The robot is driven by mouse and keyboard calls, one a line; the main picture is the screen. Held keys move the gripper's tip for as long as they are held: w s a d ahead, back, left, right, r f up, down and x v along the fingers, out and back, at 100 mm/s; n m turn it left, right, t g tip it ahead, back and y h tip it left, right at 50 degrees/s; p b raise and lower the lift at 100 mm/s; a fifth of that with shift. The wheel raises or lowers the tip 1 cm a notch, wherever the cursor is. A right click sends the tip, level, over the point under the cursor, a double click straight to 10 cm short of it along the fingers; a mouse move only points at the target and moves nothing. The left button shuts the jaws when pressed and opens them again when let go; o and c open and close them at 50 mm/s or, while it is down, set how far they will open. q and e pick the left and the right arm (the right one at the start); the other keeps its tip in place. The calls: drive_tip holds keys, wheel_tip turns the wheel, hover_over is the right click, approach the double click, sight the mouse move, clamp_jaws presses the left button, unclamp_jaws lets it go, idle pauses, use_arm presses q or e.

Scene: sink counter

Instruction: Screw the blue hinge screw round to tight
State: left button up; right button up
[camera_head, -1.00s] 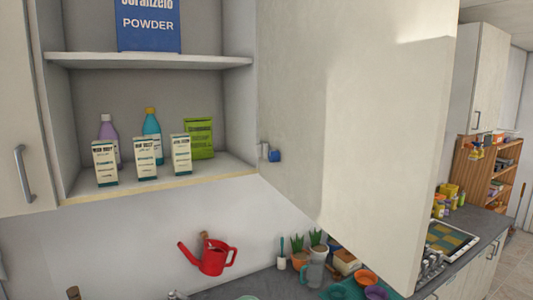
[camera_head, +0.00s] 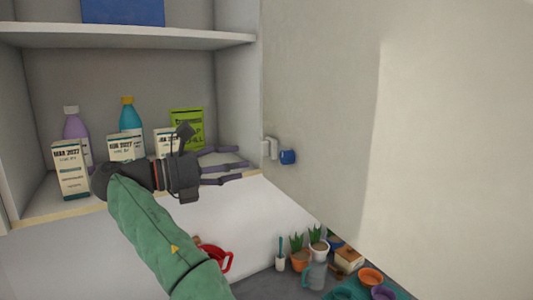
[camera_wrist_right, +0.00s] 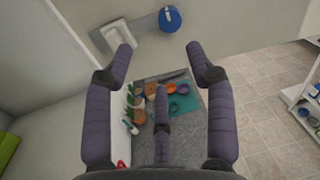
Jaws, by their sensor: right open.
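The blue hinge screw (camera_head: 288,157) sticks out of a pale hinge (camera_head: 269,148) on the inner face of the open cabinet door (camera_head: 330,110). In the right wrist view the blue screw (camera_wrist_right: 170,18) is near the top, beyond the fingertips, beside the pale hinge (camera_wrist_right: 112,35). My right gripper (camera_head: 245,164) is open and empty, its fingers pointing right toward the screw, with a gap between. In the right wrist view its fingers (camera_wrist_right: 160,62) are spread. My left gripper is not in view.
Below are a red watering can (camera_head: 222,260), potted plants (camera_head: 299,257) and bowls on the counter.

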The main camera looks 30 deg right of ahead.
sight(283, 156)
drive_tip(key=d+p, duration=0.1)
drive_tip(key=d, duration=0.1)
drive_tip(key=s+d, duration=0.1)
drive_tip(key=d, duration=0.1)
drive_tip(key=s+d+r+p, duration=0.1)
drive_tip(key=d, duration=0.1)
drive_tip(key=shift+d+p, duration=0.3)
drive_tip(key=shift+w+d+f+p, duration=0.15)
drive_tip(key=shift+w+d+p, duration=0.05)
drive_tip(key=shift+d+p, duration=0.65)
drive_tip(key=shift+s+d+p, duration=0.1)
drive_tip(key=shift+d+p, duration=0.65)
drive_tip(key=shift+p, duration=0.4)
drive_tip(key=shift+d+p, duration=0.3)
drive_tip(key=shift+p, duration=0.1)
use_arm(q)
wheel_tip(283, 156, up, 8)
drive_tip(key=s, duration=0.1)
use_arm(e)
drive_tip(key=shift+s+d+f, duration=0.1)
drive_tip(key=shift+d, duration=0.1)
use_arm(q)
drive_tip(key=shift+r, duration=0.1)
use_arm(e)
drive_tip(key=c, duration=1.1)
